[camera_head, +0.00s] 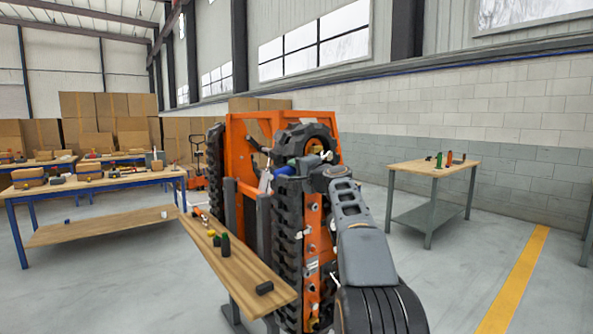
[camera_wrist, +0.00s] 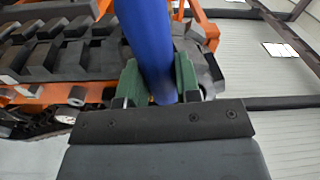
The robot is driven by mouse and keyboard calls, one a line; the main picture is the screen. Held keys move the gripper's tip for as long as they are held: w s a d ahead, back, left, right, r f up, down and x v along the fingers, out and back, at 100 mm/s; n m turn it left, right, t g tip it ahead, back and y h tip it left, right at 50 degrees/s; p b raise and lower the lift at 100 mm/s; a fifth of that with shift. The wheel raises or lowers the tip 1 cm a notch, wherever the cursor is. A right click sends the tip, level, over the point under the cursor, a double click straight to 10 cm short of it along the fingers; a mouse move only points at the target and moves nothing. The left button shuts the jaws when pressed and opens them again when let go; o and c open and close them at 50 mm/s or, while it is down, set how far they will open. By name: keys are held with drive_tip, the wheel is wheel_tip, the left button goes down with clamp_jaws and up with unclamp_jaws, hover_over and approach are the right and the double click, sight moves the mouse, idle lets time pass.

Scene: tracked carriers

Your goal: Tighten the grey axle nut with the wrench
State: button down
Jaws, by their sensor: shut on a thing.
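My gripper (camera_wrist: 160,85) is shut on a thick blue handle (camera_wrist: 150,40), which passes between its green finger pads. I take the handle to be the wrench's; its working end is out of the wrist view. In the head view, the blue handle (camera_head: 285,171) shows at the upper front of the orange tracked carrier (camera_head: 312,262), beside the top of the black track. My gripper (camera_head: 297,164) is there too, with my arm reaching up from the lower right. I cannot pick out the grey axle nut for certain among the small fittings near the sprocket (camera_head: 308,140).
A wooden bench (camera_head: 240,262) with small coloured parts stands close on the left of the carrier. A small table (camera_head: 432,168) with bottles stands to the right. Blue-legged workbenches (camera_head: 100,183) and cardboard boxes are at the back left. The floor on the right is clear.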

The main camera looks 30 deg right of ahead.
drive_tip(key=shift+r, duration=0.2)
drive_tip(key=shift+a+r+m+p, duration=0.15)
drive_tip(key=shift+r+m+p, duration=0.45)
drive_tip(key=shift+p, duration=0.3)
drive_tip(key=shift+r+m+p, duration=0.5)
drive_tip(key=shift+r+p, duration=0.2)
drive_tip(key=shift+p, duration=0.25)
drive_tip(key=shift+r, duration=0.15)
drive_tip(key=shift+r+m+p, duration=0.45)
drive_tip(key=shift+m+p, duration=0.05)
drive_tip(key=shift+p, duration=0.35)
drive_tip(key=shift+r, duration=0.1)
drive_tip(key=shift+r+m+p, duration=0.7)
drive_tip(key=shift+p, duration=0.6)
